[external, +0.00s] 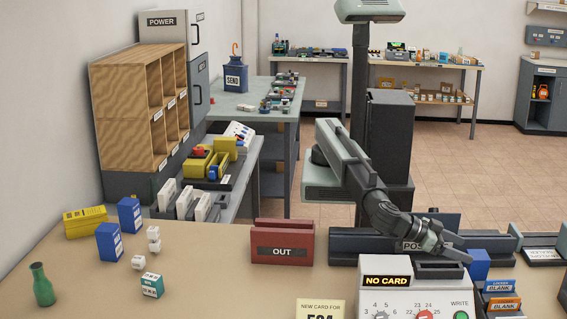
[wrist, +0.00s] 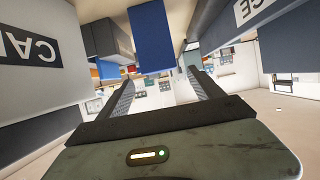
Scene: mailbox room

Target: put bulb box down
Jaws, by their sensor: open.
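My gripper (external: 448,250) is open and reaches right and down over the counter, just behind the card machine. In the wrist view, its two fingers (wrist: 158,84) stand apart with nothing held between them. A plain blue box (external: 479,264) stands just right of the fingertips; a blue box also shows in the wrist view (wrist: 152,37), ahead of the fingers. I cannot read a label on it, so I cannot tell whether it is the bulb box. Its lower part is hidden by the card machine and card holder in the external view.
The card machine (external: 412,296) shows "NO CARD". A red OUT tray (external: 282,243) stands left of it. Blue boxes (external: 109,242), a yellow box (external: 86,221), a teal box (external: 152,285) and a green bottle (external: 42,287) stand at left. The counter between is mostly clear.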

